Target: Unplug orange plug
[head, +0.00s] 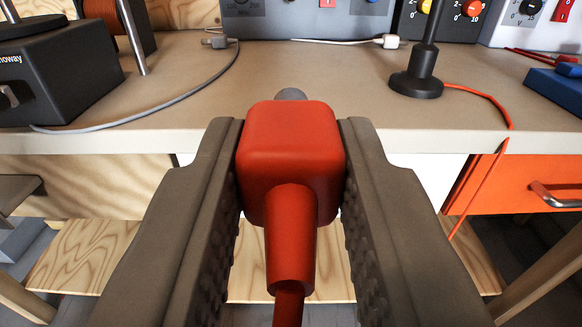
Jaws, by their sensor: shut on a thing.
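The orange plug (290,160) is a rounded block of red-orange, with a tapered sleeve and a cord of the same colour running down toward the camera. My gripper (291,150) is shut on it, one dark padded finger on each side of the block. The plug appears in front of the workbench's front edge in the picture. A small grey rounded tip (291,94) shows just beyond the plug's top. The plug's far face is hidden, so I cannot tell whether its prongs are in a socket. No socket is visible.
The workbench (310,75) has a clear middle. A black device (60,80) stands left, with a grey cable (185,97). A black stand (416,85) with an orange cord is right of centre. Power supplies (305,18) line the back. An orange drawer (525,185) is below right.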

